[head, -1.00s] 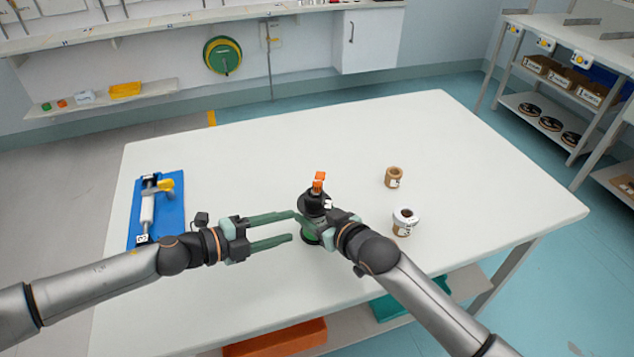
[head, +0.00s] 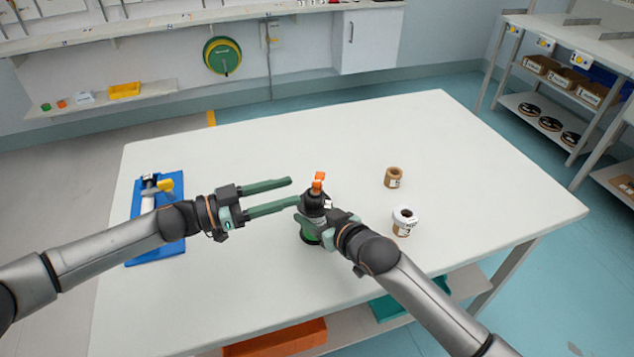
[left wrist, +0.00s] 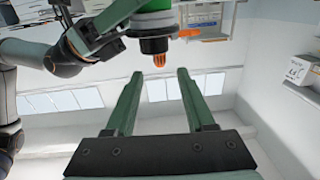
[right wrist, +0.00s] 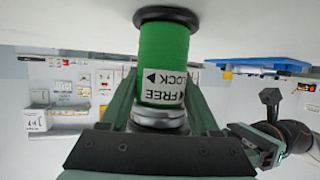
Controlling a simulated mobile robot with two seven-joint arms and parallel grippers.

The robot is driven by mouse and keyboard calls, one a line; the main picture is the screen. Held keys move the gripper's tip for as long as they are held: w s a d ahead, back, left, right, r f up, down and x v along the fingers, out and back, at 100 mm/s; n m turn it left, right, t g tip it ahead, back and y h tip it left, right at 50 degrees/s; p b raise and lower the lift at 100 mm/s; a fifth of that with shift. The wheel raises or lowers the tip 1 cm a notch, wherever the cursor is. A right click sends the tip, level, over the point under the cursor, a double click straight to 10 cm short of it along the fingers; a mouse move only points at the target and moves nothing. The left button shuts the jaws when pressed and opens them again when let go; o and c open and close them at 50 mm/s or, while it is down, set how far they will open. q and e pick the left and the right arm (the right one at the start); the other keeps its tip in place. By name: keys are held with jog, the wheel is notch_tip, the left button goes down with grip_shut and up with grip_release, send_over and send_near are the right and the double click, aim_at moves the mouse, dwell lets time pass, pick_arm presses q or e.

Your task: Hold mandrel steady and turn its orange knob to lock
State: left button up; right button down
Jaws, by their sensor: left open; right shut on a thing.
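The knob also shows in the left wrist view (left wrist: 159,60). My right gripper (head: 325,218) is shut on the mandrel. In the right wrist view the green body (right wrist: 163,55) sits between its fingers, with a label reading FREE and LOCK and an arrow. My left gripper (head: 292,191) is open and empty, left of the mandrel and apart from it, its fingers pointing toward the knob.
A blue board (head: 170,249) with a yellow-handled device lies at the table's left. The table's far middle is clear.

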aim_at(317, 180)
pick_arm(q)
jog(key=x, duration=0.7)
jog(key=shift+w+d, duration=0.1)
jog(key=shift+d, duration=0.15)
jog(key=shift+c, duration=0.3)
grip_shut()
